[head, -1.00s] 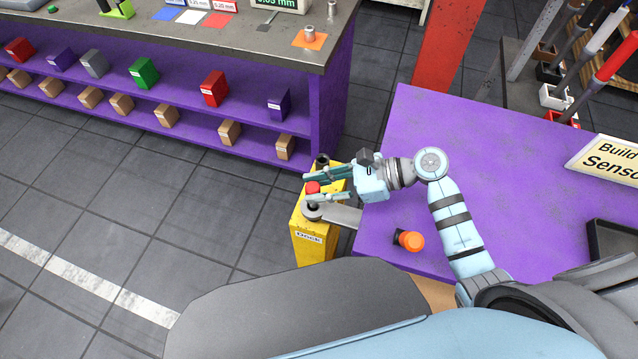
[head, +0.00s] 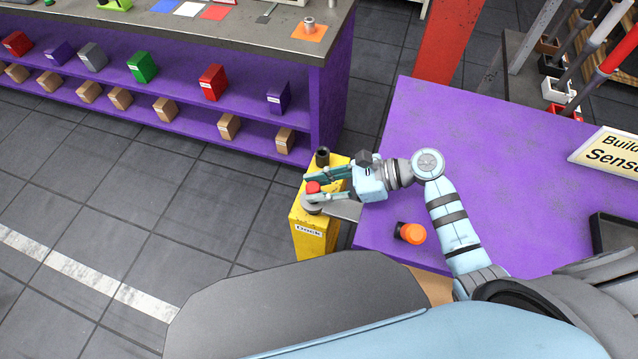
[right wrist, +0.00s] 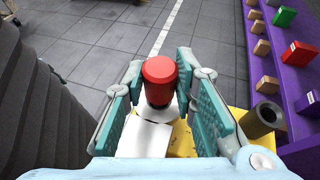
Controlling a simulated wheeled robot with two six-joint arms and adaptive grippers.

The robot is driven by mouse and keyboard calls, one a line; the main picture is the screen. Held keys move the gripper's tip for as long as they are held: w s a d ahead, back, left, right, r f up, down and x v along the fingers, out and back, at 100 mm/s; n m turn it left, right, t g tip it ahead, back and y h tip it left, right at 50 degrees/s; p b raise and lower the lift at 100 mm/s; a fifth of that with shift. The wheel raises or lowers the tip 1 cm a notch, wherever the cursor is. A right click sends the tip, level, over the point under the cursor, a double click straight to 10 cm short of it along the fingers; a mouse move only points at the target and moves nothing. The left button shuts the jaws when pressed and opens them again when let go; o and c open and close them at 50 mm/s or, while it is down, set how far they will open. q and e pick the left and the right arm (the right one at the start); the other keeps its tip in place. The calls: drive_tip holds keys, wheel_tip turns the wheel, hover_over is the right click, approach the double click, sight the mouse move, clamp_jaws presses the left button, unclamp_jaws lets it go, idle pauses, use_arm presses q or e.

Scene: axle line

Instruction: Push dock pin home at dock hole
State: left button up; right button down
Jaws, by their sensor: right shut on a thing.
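The dock pin has a red cap (head: 313,187) and stands upright at the grey round collar (head: 312,207) on top of the yellow dock post (head: 309,230), labelled "Dock". My right gripper (head: 311,186) is shut on the pin just under its cap. In the right wrist view the red cap (right wrist: 159,72) shows between the two teal finger pads, with a pale collar (right wrist: 155,112) below it. The hole itself is hidden by the pin and fingers, so I cannot tell how deep the pin sits. My left gripper is not in view.
A dark open tube (head: 322,157) stands on the post's far end, beside my right gripper. The purple table (head: 480,160) is to the right, with an orange-capped dark pin (head: 412,233) lying near its edge. A purple shelf unit (head: 330,100) stands behind. Floor at left is clear.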

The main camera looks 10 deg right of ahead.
drive_tip(key=shift+f, duration=0.7)
drive_tip(key=shift+f, duration=0.1)
drive_tip(key=c, duration=1.2)
unclamp_jaws()
drive_tip(key=v, duration=1.2)
